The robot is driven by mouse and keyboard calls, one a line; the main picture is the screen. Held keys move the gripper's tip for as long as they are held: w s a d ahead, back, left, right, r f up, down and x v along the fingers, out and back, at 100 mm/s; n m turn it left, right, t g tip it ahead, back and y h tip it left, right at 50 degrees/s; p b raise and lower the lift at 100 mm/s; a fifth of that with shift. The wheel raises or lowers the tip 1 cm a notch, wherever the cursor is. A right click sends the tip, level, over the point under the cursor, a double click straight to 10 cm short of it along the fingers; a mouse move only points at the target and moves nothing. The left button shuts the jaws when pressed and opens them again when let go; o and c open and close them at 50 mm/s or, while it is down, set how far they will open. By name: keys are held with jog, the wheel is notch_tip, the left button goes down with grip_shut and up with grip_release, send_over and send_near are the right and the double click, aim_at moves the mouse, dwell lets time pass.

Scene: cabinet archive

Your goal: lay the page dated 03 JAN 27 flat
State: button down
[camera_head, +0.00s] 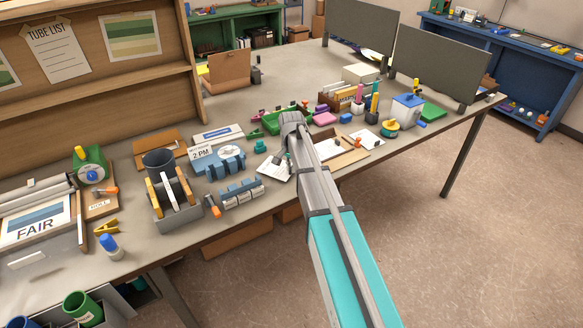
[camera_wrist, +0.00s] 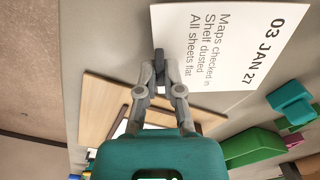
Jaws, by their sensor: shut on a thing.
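The white page dated 03 JAN 27 (camera_wrist: 225,45) fills the upper right of the wrist view, its text running sideways. My gripper (camera_wrist: 159,62) is shut on the page's edge, beside the printed lines. In the head view the page (camera_head: 273,169) shows at the middle of the table, just left of my arm, and looks slightly tilted. My gripper (camera_head: 288,157) is partly hidden there by the arm. Whether the page's far side touches the table cannot be told.
Blue binder-like blocks (camera_head: 241,194) and a 2 PM card (camera_head: 201,152) stand left of the page. A wooden board with papers (camera_head: 340,153) lies to the right. A green tray (camera_head: 273,123) and small teal thing (camera_head: 260,146) are behind. The table's front edge is close.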

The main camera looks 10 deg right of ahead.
jog(key=shift+f+b, duration=0.45)
dwell(0.4)
jog(key=c, duration=0.7)
grip_release()
jog(key=shift+c, duration=0.4)
jog(key=shift+r, duration=0.2)
jog(key=shift+r+p, duration=3.35)
jog(key=shift+p, duration=0.15)
jog(key=s+a+n, duration=0.2)
jog(key=s+n, duration=0.2)
jog(key=s, duration=0.8)
jog(key=s+a+n, duration=0.2)
jog(key=s+n, duration=0.2)
jog(key=s, duration=0.9)
jog(key=shift+s, duration=0.1)
